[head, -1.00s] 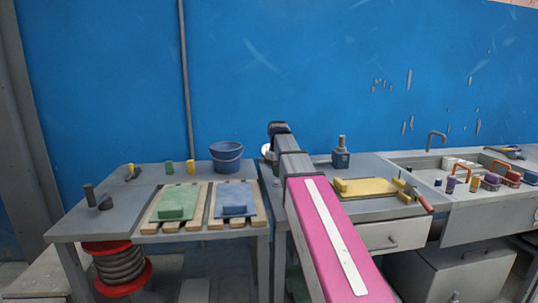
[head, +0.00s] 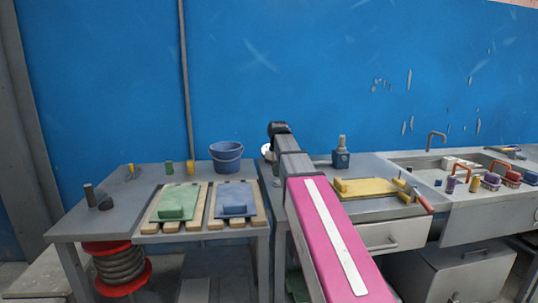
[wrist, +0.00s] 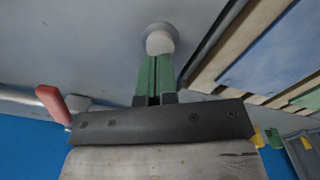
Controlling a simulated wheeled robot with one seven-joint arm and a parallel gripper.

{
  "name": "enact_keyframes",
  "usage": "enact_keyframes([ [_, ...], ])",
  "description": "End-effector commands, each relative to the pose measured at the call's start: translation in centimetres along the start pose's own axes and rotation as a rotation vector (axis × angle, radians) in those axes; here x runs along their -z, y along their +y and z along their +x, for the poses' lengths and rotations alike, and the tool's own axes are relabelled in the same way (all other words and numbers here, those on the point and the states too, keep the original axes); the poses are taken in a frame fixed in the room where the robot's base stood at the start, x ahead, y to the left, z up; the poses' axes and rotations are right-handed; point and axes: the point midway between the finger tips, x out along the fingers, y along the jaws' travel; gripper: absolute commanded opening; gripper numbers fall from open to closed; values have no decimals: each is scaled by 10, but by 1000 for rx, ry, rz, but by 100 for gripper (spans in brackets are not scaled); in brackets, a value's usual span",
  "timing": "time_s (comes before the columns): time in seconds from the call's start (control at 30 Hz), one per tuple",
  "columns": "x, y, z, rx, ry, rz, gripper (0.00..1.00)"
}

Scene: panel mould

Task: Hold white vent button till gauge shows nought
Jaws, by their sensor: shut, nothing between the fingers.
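The white vent button (wrist: 160,43) stands on a round pale base on the grey bench top in the wrist view. My gripper (wrist: 157,60) has green fingers that are shut with nothing between them. Their tips are right at the button and look to meet it, though I cannot tell whether it is pressed down. In the head view my arm hides the button and the gripper. A round white face (head: 266,149), perhaps the gauge, shows partly behind my arm; its reading is too small to tell.
Left of my arm, a green panel (head: 180,197) and a blue panel (head: 236,192) lie on wooden slats, with a blue bucket (head: 227,152) behind. Right of it lie a yellow panel (head: 371,187) and a sink. A red handle (wrist: 52,102) is left of my gripper in the wrist view.

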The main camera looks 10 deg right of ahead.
Motion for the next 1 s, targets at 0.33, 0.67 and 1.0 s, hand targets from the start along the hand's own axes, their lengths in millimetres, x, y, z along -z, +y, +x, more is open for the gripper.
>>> enact_keyframes([
  [0.33, 0, 0, 1, 0, 0, 0, 0],
  [0.67, 0, 0, 9, 0, -1, 0, 0],
  [1.0, 0, 0, 18, 0, 0, 0, 0],
])
